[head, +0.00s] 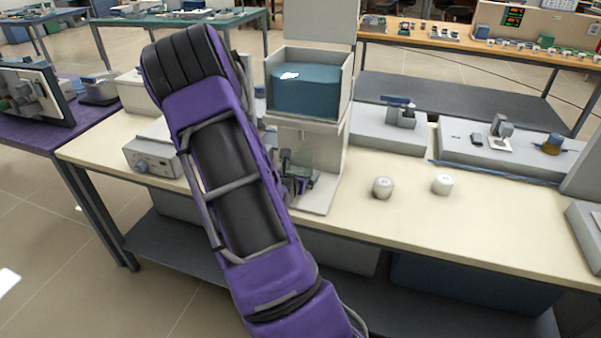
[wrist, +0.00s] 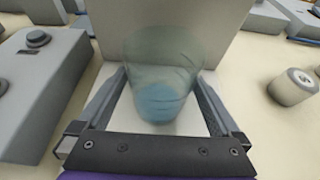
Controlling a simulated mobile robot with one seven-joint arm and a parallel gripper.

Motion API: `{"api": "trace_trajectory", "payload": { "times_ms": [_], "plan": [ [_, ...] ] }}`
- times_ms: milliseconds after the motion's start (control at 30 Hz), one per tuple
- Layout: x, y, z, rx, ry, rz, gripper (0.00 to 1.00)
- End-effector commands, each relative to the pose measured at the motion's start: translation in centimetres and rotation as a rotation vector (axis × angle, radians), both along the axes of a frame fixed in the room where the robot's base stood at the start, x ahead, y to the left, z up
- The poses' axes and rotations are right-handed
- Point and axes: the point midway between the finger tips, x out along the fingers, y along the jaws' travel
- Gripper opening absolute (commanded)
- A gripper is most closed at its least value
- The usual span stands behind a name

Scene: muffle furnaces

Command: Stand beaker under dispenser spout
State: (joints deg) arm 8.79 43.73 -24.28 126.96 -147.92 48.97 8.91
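The dispenser (head: 318,150) stands on the bench in the head view, with a tank of blue liquid (head: 305,92) on top and a pale base plate (head: 320,203) below. The clear greenish beaker (head: 303,158) is upright in front of the dispenser's column, low under the tank. In the wrist view the beaker (wrist: 160,65) sits between my fingers, with blue in its lower part. My gripper (head: 297,182) reaches in from the front, and its fingertips (wrist: 161,75) appear to meet the beaker's sides. The spout is hidden, and I cannot tell whether the beaker's bottom touches the plate.
Two small white round pieces (head: 383,187) (head: 442,184) stand on the bench to the right. A grey control box (head: 153,157) is to the left. Grey units (head: 390,128) line the back right. The bench's front right (head: 470,222) is clear.

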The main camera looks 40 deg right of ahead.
Motion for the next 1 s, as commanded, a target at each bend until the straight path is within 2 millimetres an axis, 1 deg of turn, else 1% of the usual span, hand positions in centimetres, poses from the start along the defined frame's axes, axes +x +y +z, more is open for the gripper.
{"api": "trace_trajectory", "payload": {
  "times_ms": [167, 300, 467, 700, 833, 1000],
  "plan": [
    [0.0, 0.0, 0.0, 0.0, 0.0, 0.0, 1.0],
    [0.0, 0.1, 0.7, 0.0, 0.0, 0.001, 1.0],
    [-1.2, 2.5, 1.6, 0.002, 0.0, 0.003, 1.0],
    [-3.5, 6.9, 3.6, 0.002, 0.0, 0.004, 1.0],
    [-4.5, 8.6, 4.3, 0.003, -0.001, 0.001, 1.0],
    [-5.2, 9.7, 4.8, 0.001, 0.0, 0.001, 1.0]
  ]
}}
